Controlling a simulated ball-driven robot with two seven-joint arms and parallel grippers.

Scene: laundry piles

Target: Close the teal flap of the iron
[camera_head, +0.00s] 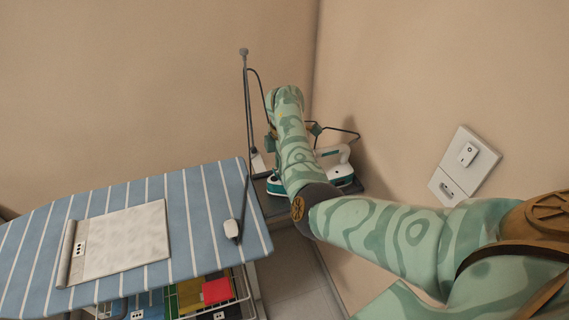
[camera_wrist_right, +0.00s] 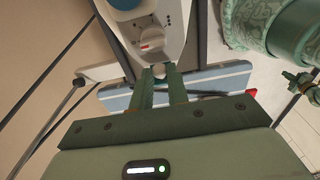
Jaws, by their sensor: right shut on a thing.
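The iron (camera_head: 339,172) is white with teal parts and sits on a dark stand at the far right end of the ironing board, partly hidden by my right arm. In the right wrist view the iron (camera_wrist_right: 155,34) is close up, with a dial on its white body and a blue-teal part cut off by the top edge. My right gripper (camera_wrist_right: 159,80) is at the iron, its fingertips shut on a small pale rounded piece (camera_wrist_right: 158,71). I cannot tell whether this piece belongs to the flap. In the head view my forearm hides these fingertips. My left gripper is not in view.
A thin upright pole (camera_head: 246,100) stands by the iron. Walls meet close behind it. A basket of coloured laundry (camera_head: 215,290) is below the board.

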